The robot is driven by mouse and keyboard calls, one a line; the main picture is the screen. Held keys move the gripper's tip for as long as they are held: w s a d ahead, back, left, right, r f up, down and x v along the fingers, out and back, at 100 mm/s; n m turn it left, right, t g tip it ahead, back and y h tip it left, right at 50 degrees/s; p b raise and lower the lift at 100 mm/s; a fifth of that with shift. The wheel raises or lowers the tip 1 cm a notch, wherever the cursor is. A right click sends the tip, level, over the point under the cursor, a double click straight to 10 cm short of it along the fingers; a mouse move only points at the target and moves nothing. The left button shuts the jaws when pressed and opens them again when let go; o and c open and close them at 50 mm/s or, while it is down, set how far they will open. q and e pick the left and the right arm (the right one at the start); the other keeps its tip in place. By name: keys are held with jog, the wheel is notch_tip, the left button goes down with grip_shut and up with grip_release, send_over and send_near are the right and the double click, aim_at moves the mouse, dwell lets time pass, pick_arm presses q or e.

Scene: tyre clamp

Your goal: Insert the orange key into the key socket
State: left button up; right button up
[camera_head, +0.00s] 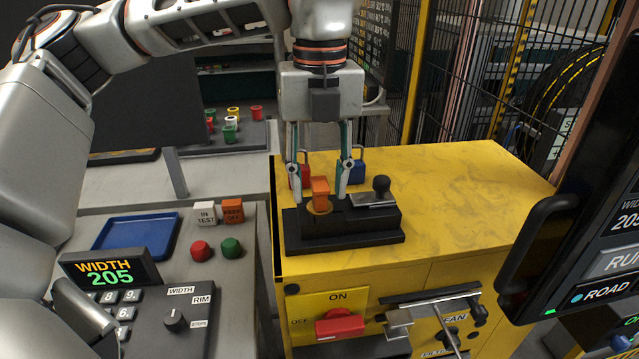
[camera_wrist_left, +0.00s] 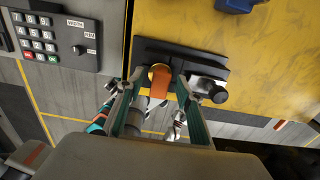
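The orange key (camera_head: 320,188) stands upright at the brass key socket (camera_head: 313,211) on a black base block (camera_head: 345,237); how deep it sits cannot be told. In the left wrist view the orange key (camera_wrist_left: 162,86) lies over the brass disc (camera_wrist_left: 158,70). My left gripper (camera_head: 322,194) points down with its fingers spread, one on each side of the key. Gaps show between the fingers and the key. The left wrist view also shows the open fingers (camera_wrist_left: 157,95). My right gripper is not in view.
A black-knobbed lever (camera_head: 378,194) is beside the socket. Red (camera_head: 301,172) and blue (camera_head: 357,170) padlocks stand behind it. The yellow cabinet top (camera_head: 450,190) is clear at right. A keypad console (camera_head: 160,290) is at left and a dark screen (camera_head: 590,190) at right.

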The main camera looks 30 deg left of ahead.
pick_arm(q)
notch_tip(320, 180, up, 11)
dwell(0.4)
